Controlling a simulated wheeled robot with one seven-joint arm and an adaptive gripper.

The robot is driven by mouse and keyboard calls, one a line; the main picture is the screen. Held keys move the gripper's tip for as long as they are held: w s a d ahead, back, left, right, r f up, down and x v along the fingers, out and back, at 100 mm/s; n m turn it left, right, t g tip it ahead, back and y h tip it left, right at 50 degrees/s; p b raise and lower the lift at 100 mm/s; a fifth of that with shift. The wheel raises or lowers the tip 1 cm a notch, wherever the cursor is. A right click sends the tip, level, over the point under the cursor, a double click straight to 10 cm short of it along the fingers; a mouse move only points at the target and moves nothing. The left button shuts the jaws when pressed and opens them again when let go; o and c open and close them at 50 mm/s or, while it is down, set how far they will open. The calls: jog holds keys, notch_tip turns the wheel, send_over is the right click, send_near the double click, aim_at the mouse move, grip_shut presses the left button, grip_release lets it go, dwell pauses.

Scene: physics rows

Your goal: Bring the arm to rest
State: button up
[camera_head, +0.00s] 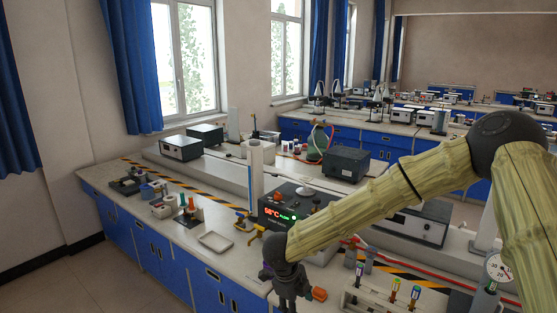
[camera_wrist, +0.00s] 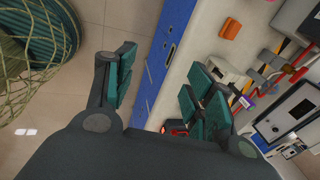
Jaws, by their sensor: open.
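My gripper (camera_head: 291,292) hangs at the end of my arm in the lower middle of the head view, by the front edge of the lab bench (camera_head: 215,262). In the wrist view my gripper (camera_wrist: 158,90) shows its two dark fingers with green pads spread apart. No object sits between the pads; the floor, the blue bench front and the bench top's edge show behind the gap. An orange block (camera_head: 319,294) lies just right of the gripper in the head view. The lower tips of the gripper are partly hard to make out in the head view.
A heater with a red display (camera_head: 283,213) stands behind the gripper. A rack of colored tubes (camera_head: 388,294) and a round gauge (camera_head: 498,267) are at the right. A white tray (camera_head: 215,241) lies on the left. Floor (camera_head: 75,278) is free at the lower left.

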jog(key=s+d+f+n+t+b, duration=0.1)
jog(key=s+d+f+n+b, duration=0.25)
jog(key=f, duration=0.75)
jog(key=s+d+f+n+t, duration=0.15)
jog(key=d+f+n, duration=0.35)
jog(key=f, duration=0.6)
jog(key=s+d+f+n+g+y+b, duration=0.1)
jog(key=s+f+n, duration=0.4)
jog(key=s, duration=0.5)
jog(key=s+d+f+n+g+b, duration=0.2)
jog(key=s+d+f+n, duration=0.3)
jog(key=s, duration=0.6)
jog(key=s+d+f+n+g+y+b, duration=0.1)
jog(key=s+d+f+n+b, duration=0.2)
jog(key=s+n, duration=0.3)
jog(key=s+f, duration=0.1)
jog(key=s, duration=0.3)
jog(key=shift+s+f+y, duration=0.25)
jog(key=shift+f+y, duration=0.05)
jog(key=shift+f, duration=0.1)
